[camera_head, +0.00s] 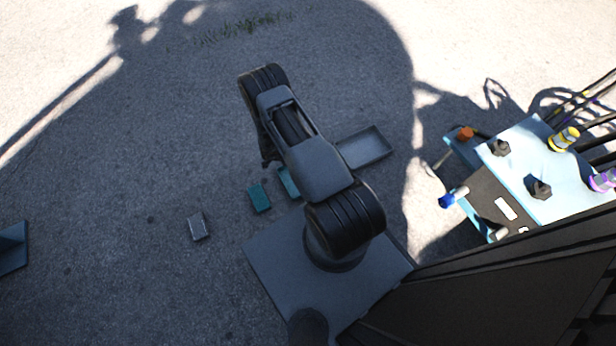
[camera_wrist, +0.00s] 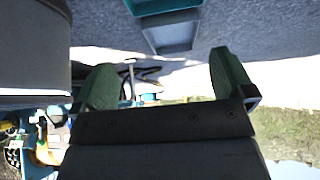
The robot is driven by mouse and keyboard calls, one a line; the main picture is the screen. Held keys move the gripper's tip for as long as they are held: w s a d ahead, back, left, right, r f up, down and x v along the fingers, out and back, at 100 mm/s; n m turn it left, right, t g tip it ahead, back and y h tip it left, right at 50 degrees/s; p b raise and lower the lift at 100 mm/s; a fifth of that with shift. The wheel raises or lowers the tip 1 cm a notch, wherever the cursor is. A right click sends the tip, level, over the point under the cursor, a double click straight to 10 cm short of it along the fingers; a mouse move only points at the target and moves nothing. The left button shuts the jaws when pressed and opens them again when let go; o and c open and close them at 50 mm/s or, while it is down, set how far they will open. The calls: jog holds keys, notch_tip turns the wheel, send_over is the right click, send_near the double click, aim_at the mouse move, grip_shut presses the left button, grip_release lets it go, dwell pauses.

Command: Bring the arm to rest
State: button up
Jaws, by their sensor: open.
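My arm is folded above its base plate in the head view, with its upper elbow toward the top of the picture. My gripper (camera_wrist: 165,82) shows in the wrist view with two green fingers well apart and nothing between them. In the head view the gripper is mostly hidden by my arm links. The wrist picture looks upside down, with ground at the top and bright grass and sky at the bottom. A shallow grey tray (camera_head: 368,150) lies on the ground just right of my arm, and a tray-like box (camera_wrist: 172,35) shows beyond the fingers in the wrist view.
Two teal boxes (camera_head: 259,198) (camera_head: 287,184) and a grey box (camera_head: 198,227) lie on the ground near my base. A blue-and-white unit (camera_head: 565,185) with black knobs, coloured connectors and cables stands at right. A blue piece (camera_head: 12,250) sits far left. The upper-left ground is clear.

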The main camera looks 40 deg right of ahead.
jog(key=shift+a+r, duration=0.25)
jog(key=shift+r, duration=0.15)
dwell(0.4)
